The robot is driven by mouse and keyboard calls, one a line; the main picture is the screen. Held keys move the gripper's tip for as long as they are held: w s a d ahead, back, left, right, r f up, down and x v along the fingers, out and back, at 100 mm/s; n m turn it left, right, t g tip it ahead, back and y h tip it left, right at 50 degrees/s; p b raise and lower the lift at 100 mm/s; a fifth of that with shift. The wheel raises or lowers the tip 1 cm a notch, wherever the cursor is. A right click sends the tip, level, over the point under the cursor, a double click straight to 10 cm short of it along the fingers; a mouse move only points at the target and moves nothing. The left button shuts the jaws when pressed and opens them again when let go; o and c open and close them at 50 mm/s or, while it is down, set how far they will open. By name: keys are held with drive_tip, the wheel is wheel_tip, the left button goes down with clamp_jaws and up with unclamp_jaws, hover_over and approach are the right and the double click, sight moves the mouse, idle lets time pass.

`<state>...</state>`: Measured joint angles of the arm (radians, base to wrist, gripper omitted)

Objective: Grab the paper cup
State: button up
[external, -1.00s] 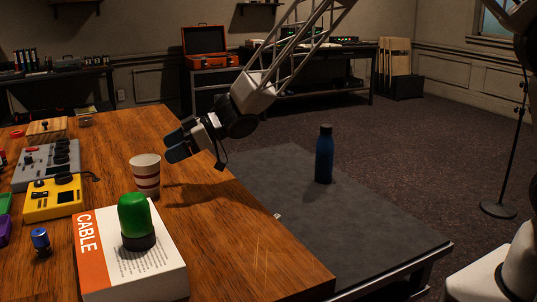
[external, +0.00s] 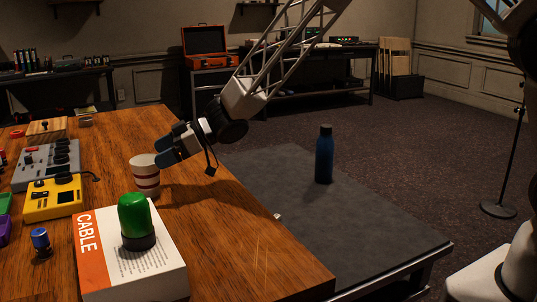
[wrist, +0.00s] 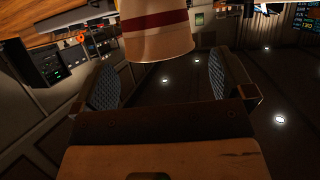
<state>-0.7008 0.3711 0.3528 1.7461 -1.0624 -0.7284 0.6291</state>
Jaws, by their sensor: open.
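The paper cup (external: 145,177) is white with red bands and stands upright on the wooden desk in the external view. In the wrist view the cup (wrist: 157,38) shows at the top centre, just beyond and between the two fingers. My gripper (external: 164,153) is beside the cup's upper right rim in the external view, tilted down and to the left. In the wrist view my gripper (wrist: 160,82) has its fingers spread wide, with nothing gripped. From the external view I cannot tell whether a finger touches the cup.
A yellow pedal box (external: 53,198) and a grey box (external: 45,163) are at the left. A blue bottle (external: 324,155) stands on the lower grey table (external: 350,223).

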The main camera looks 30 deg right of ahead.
sight(145, 160)
drive_tip(key=shift+x, duration=2.55)
drive_tip(key=c, duration=0.8)
